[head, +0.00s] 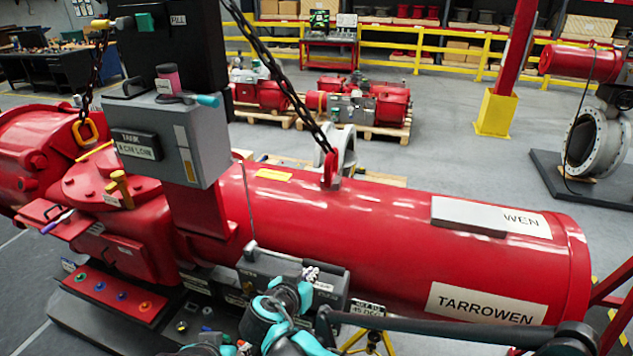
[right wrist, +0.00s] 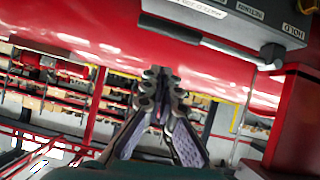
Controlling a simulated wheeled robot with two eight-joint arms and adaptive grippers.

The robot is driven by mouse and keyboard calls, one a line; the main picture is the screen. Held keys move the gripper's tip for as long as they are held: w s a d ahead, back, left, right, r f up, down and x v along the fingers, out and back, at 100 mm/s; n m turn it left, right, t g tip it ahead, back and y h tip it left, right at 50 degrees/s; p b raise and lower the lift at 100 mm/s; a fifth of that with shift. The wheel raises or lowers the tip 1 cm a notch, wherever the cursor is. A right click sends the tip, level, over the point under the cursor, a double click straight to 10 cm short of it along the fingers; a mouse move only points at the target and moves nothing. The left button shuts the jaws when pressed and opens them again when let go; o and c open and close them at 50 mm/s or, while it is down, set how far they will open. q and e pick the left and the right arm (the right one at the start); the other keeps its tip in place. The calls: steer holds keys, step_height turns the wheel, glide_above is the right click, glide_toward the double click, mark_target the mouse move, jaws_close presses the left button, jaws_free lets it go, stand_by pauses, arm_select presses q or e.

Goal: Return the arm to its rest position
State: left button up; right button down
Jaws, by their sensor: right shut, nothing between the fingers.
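The valve actuator (head: 400,235) is a long red cylinder lying across the head view, with TARROWEN lettering on it. My right arm, with grey links and teal joint rings, is low in the middle of the head view, in front of the actuator. My right gripper (head: 311,273) appears by the dark control block (head: 265,268); its tips are small there. In the right wrist view, the right gripper (right wrist: 161,76) has its fingers together and empty, with the red cylinder (right wrist: 110,28) behind the tips. The left gripper is not in view.
A grey control box (head: 150,130) stands on the actuator at the left. Chains (head: 285,75) rise from the actuator. A labelled box (right wrist: 225,25) is close to the fingers in the right wrist view. Clear floor (head: 450,155) lies behind the actuator.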

steer(key=s+d+f+g+b, duration=0.1)
steer(key=s+d+f+b, duration=0.1)
steer(key=d, duration=0.3)
steer(key=s+d+f+n+g+y+b, duration=0.1)
steer(key=s+d+f+b, duration=0.1)
steer(key=s+d, duration=0.15)
steer(key=s+d+f+g+b, duration=0.1)
steer(key=d+f+b, duration=0.15)
steer(key=d, duration=0.25)
steer(key=s+d+f+n+y+b, duration=0.1)
steer(key=s+d+f+b, duration=0.2)
steer(key=s, duration=0.3)
steer(key=s+d+f+n+g+y+b, duration=0.1)
steer(key=s+d+f+y+b, duration=0.1)
steer(key=s, duration=0.4)
step_height(320, 180, down, 2)
steer(key=shift+s+d+f+b, duration=0.1)
steer(key=shift+s+d+b, duration=0.15)
steer(key=shift+d+b, duration=0.4)
steer(key=shift+a, duration=0.1)
